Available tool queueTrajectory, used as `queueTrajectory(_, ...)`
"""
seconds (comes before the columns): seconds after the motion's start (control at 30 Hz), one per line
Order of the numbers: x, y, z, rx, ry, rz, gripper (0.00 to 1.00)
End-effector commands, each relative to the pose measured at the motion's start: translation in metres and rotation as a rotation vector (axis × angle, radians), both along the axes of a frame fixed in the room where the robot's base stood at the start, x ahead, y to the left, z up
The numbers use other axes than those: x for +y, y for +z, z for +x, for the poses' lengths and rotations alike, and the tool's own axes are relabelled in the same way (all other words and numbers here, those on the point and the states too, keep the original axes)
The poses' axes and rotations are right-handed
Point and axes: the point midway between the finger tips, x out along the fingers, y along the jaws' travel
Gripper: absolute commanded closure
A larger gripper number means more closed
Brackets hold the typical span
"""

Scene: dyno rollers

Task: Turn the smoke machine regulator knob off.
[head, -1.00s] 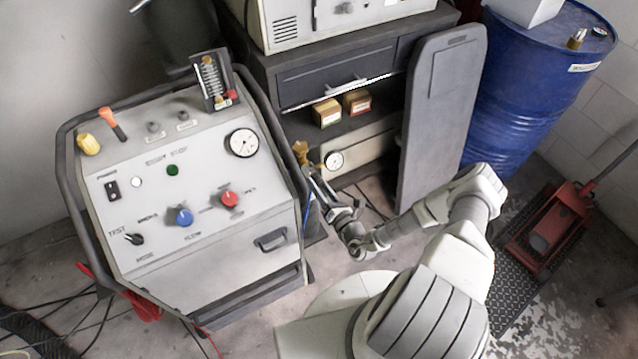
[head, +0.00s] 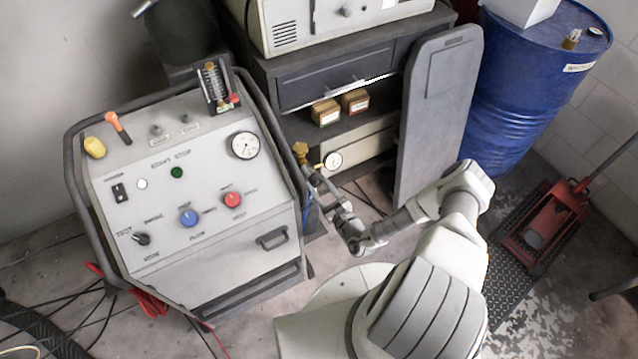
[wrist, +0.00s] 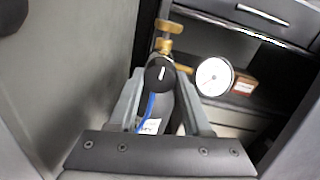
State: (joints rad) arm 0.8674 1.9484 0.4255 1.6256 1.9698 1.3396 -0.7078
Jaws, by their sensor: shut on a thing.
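The regulator knob (wrist: 160,74) is round and black with a white mark, in the middle of the wrist view. It sits on the brass regulator (wrist: 165,36), beside a round white gauge (wrist: 214,77). In the head view the brass regulator (head: 301,151) and gauge (head: 333,160) show between the smoke machine (head: 190,200) and the dark cabinet. My gripper (wrist: 158,84) has its two fingers on either side of the knob and is shut on it. In the head view my gripper (head: 311,176) is small, and the knob cannot be made out there.
A blue hose (wrist: 150,105) runs down below the knob. The dark cabinet (head: 310,80) holds small boxes (head: 326,112). A grey panel (head: 438,110) leans in front of it, left of a blue drum (head: 520,90). A red jack (head: 550,220) lies on the right.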

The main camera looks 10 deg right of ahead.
Motion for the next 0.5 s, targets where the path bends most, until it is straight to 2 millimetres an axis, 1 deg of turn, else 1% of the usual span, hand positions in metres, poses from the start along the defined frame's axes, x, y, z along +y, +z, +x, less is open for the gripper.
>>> queueTrajectory(0.2,-0.0001,0.001,0.0005,-0.016,0.0,-0.051,1.0)
queueTrajectory(0.5,-0.0002,0.0007,0.0006,-0.019,0.0,-0.064,1.0)
